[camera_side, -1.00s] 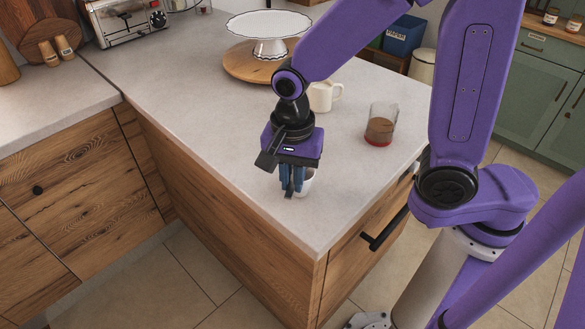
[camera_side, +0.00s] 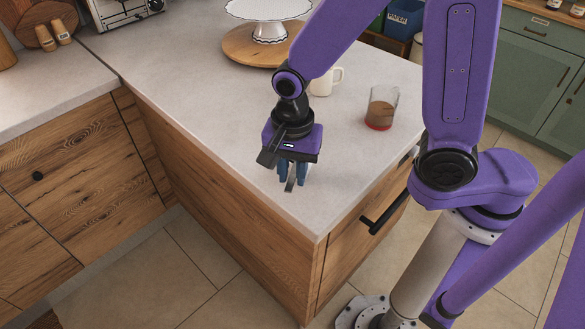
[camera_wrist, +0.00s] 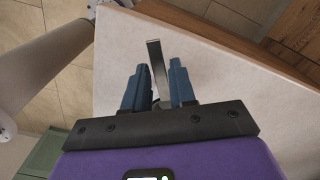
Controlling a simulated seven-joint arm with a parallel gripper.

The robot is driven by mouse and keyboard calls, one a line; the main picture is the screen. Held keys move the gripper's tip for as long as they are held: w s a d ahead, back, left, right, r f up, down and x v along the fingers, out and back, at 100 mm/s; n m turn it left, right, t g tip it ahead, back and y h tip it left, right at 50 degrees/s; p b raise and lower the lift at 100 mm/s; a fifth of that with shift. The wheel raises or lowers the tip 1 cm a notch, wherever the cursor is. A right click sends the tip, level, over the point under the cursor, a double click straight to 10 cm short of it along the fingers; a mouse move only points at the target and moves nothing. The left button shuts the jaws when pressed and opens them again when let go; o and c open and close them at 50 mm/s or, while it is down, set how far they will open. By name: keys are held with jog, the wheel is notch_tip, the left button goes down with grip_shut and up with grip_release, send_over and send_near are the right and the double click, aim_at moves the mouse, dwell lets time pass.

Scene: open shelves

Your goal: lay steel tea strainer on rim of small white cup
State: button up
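My gripper (camera_side: 291,180) points down over the counter near its front corner. Its two blue fingers are shut on a thin steel strip, the visible part of the steel tea strainer (camera_side: 290,185). In the wrist view the strip (camera_wrist: 157,62) runs between the fingers of my gripper (camera_wrist: 160,80) and sticks out past them. The strainer's bowl is not visible.
A cream mug (camera_side: 321,84) and a glass with brown liquid (camera_side: 381,110) stand behind and to the right on the counter (camera_side: 200,105). A white cake stand (camera_side: 268,12) on a round board (camera_side: 238,47) is farther back.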

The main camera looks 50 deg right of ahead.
jog(key=shift+o, duration=1)
notch_tip(320, 180, up, 17)
jog(key=shift+r, duration=0.2)
jog(key=s+d+f+n, duration=0.4)
jog(key=s+d+n, duration=0.3)
jog(key=n, duration=0.5)
jog(key=s+d+f+n, duration=0.5)
jog(key=s+d+n, duration=0.2)
jog(key=n, duration=0.5)
jog(key=shift+s+d+f+n, duration=0.15)
jog(key=shift+d+f+n, duration=0.05)
jog(key=shift+f+n, duration=0.1)
